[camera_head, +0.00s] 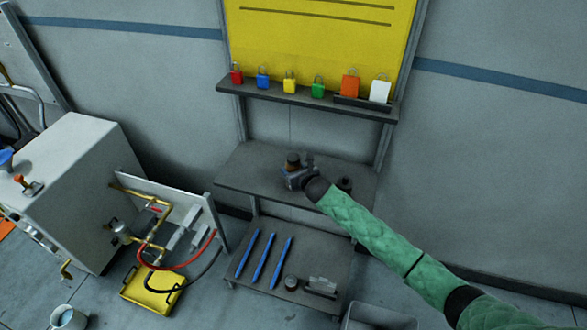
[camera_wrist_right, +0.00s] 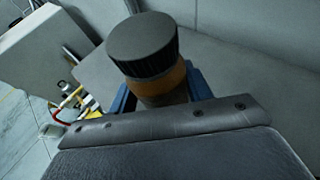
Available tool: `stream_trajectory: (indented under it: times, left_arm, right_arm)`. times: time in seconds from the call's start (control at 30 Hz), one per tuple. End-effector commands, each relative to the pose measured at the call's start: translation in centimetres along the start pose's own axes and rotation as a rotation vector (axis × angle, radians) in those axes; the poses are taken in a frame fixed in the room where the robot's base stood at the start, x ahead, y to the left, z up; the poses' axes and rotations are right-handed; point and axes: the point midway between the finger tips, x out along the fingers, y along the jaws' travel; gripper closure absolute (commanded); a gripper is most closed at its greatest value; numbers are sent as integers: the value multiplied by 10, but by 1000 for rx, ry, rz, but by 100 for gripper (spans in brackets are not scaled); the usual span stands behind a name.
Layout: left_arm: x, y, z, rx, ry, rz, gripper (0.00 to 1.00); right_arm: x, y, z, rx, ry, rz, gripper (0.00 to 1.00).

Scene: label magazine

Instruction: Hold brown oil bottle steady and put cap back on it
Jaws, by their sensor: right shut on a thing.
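The brown oil bottle (camera_head: 292,166) is over the middle shelf, at my right gripper (camera_head: 296,178). In the right wrist view the amber bottle (camera_wrist_right: 163,82) stands between blue finger parts, and my right gripper (camera_wrist_right: 160,95) is shut on it. A black ribbed cap (camera_wrist_right: 142,45) is on top of the bottle, roughly upright in that picture; whether it is threaded down I cannot tell. The bottle's lower part is hidden by the gripper. My left gripper is in neither view.
A small dark object (camera_head: 345,184) stands on the middle shelf (camera_head: 240,172) right of my gripper. The lower shelf holds several blue pens (camera_head: 265,260), a dark round piece (camera_head: 291,283) and a card holder (camera_head: 321,287). Coloured padlocks (camera_head: 290,83) line the upper shelf.

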Motion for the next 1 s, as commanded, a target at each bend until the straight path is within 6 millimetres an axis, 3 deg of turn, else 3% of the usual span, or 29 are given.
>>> stream_trajectory:
  times: [0.47,0.5,0.57,0.6,1.0]
  left_arm:
    - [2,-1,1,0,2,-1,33]
    - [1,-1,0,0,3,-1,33]
    - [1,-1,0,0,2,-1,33]
    - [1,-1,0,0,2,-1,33]
    - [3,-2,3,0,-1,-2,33]
  right_arm:
    - [2,-1,-6,-2,0,-1,100]
    - [2,-1,-6,-1,0,-1,45]
    - [2,-1,-6,-1,0,-1,33]
    - [2,-1,-6,-1,0,-1,29]
    - [-2,-1,-4,-2,-1,-1,29]
